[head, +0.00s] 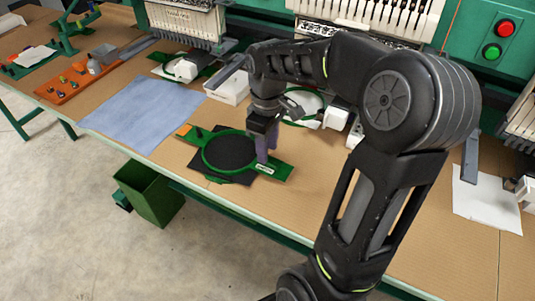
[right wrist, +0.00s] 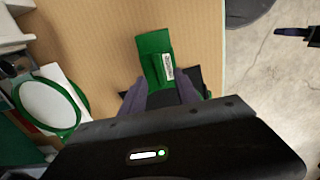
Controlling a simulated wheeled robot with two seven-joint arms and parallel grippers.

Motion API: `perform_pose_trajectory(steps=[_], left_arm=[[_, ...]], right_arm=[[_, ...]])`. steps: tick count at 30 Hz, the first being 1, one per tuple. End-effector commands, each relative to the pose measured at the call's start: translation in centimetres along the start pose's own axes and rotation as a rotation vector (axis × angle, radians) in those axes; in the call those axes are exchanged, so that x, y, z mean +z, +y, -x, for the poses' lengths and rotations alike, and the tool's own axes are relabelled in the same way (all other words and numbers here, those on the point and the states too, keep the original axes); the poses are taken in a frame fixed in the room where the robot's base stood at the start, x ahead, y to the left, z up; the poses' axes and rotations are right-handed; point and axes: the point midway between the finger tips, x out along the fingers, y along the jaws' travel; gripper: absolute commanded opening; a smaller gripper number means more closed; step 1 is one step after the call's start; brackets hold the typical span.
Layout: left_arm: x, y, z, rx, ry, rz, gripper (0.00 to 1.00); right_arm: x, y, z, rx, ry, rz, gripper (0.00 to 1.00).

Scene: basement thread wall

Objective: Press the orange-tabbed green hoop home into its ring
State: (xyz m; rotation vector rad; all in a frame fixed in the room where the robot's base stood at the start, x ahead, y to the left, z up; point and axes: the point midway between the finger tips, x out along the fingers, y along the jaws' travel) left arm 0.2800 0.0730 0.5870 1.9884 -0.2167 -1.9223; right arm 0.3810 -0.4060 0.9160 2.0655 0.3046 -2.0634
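The green hoop (head: 206,163) lies round a black cloth on the table in the head view. Its orange tab (head: 184,130) is at the far left end. A green plate with a white label (head: 279,171) sticks out at the right end; it also shows in the right wrist view (right wrist: 150,45). I cannot tell the ring apart from the hoop, nor how deep the hoop sits. My right gripper (head: 265,160) stands over the hoop's right side, fingers down. My left gripper is not in view.
A blue cloth (head: 145,110) lies left of the hoop. A white bin (head: 229,88) and another green hoop with white fabric (right wrist: 47,104) are behind. Embroidery machines line the back. The table's front edge is close, with a green bin (head: 150,198) on the floor below.

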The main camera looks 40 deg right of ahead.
Motion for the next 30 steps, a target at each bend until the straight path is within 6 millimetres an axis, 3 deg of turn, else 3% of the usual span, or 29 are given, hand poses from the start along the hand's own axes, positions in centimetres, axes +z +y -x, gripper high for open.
perform_pose_trajectory(steps=[4,9,30], left_arm=[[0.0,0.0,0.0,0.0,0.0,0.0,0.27],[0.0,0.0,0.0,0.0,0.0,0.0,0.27],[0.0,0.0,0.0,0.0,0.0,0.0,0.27]], right_arm=[[-0.1,0.1,2.5,0.002,0.002,0.0,0.38],[0.0,0.0,4.0,0.001,0.001,0.0,0.38],[0.0,0.0,4.1,0.0,0.0,0.0,0.38]])
